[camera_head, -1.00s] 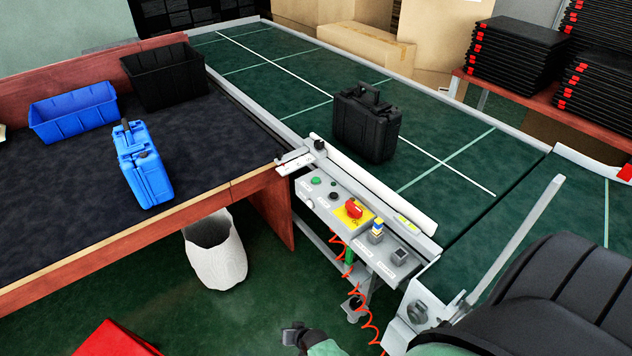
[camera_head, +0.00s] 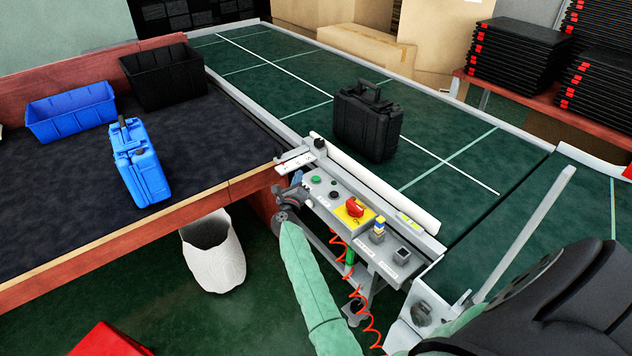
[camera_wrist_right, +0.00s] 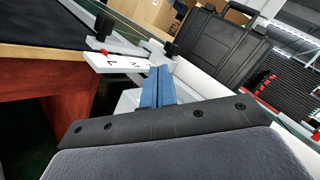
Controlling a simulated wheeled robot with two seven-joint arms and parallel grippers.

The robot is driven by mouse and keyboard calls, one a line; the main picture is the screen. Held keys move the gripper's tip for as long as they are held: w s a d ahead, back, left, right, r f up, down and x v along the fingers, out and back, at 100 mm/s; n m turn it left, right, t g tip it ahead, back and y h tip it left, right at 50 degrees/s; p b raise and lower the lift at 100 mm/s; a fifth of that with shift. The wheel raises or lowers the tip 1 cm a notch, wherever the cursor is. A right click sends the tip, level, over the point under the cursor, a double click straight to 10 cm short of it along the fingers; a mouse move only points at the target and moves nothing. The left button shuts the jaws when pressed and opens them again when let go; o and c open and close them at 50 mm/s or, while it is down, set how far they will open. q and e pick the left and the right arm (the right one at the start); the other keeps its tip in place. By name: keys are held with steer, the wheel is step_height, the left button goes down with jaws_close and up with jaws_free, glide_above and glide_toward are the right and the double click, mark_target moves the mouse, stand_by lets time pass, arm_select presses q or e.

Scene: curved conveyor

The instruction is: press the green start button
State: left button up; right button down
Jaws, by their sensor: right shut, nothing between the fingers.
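The green start button (camera_head: 316,179) sits at the far left end of the grey control panel (camera_head: 325,205) beside the conveyor. My right gripper (camera_head: 298,180) is just left of that panel end, close to the button; I cannot tell if it touches the panel. In the right wrist view its two blue-grey fingers (camera_wrist_right: 157,86) are together, with nothing between them. The button is not visible in that view. My left gripper is not in view.
The panel also carries a black button (camera_head: 334,195), a red switch on yellow (camera_head: 355,208) and a small stack light (camera_head: 378,228). A black case (camera_head: 368,125) stands on the green conveyor (camera_head: 300,75). A blue case (camera_head: 140,170) stands on the dark table (camera_head: 60,215).

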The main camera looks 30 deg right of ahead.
arm_select(q)
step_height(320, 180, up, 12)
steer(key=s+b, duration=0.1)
steer(key=b, duration=0.2)
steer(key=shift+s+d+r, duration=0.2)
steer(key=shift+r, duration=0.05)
arm_select(e)
steer(key=d+r+m+g+y, duration=0.2)
steer(key=m+g, duration=0.4)
steer(key=m, duration=0.6)
steer(key=w+d+r+m+g+y, duration=0.1)
steer(key=d+r+m+g, duration=0.4)
steer(key=m, duration=0.7)
steer(key=shift+w+d+r+m+g+y, duration=0.2)
steer(key=shift+r+m+g+y, duration=0.15)
steer(key=shift+g+y, duration=0.5)
glide_above(314, 179)
step_height(314, 179, down, 6)
steer(key=shift+f, duration=0.1)
steer(key=shift+a+f, duration=0.15)
steer(key=shift+f, duration=0.05)
arm_select(q)
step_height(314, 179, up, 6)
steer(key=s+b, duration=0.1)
steer(key=b, duration=0.1)
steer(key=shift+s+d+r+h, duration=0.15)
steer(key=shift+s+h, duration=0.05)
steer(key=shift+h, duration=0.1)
arm_select(e)
steer(key=shift+f, duration=1.05)
